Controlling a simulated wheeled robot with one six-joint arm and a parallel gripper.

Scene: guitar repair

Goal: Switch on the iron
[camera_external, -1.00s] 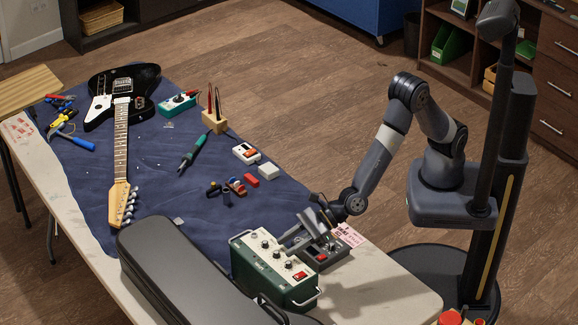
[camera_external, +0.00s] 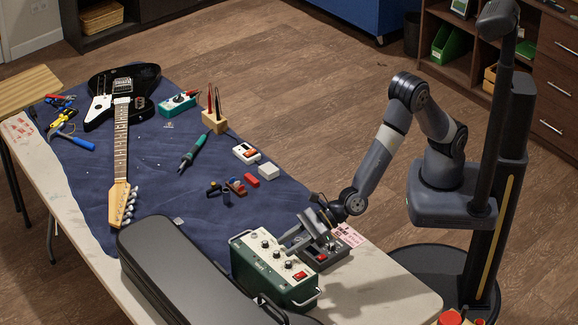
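The soldering iron (camera_external: 192,152), with a green handle, lies on the blue cloth beyond the middle of the table. A dark grey box with a red switch (camera_external: 321,258) stands at the near right of the cloth, beside a green box (camera_external: 268,272) with several knobs and its own red switch. Which box powers the iron is not clear. My gripper (camera_external: 288,242) is low over the dark box, its fingers pointing left toward the green box. It hides part of the dark box. The finger gap and any contact are too small to tell. Neither switch's position is readable.
A black case (camera_external: 185,275) lies along the near edge, beside the green box. A black guitar (camera_external: 120,95) lies at the far left. Small pedals and parts lie beyond my gripper. The table's near right corner (camera_external: 395,290) is bare.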

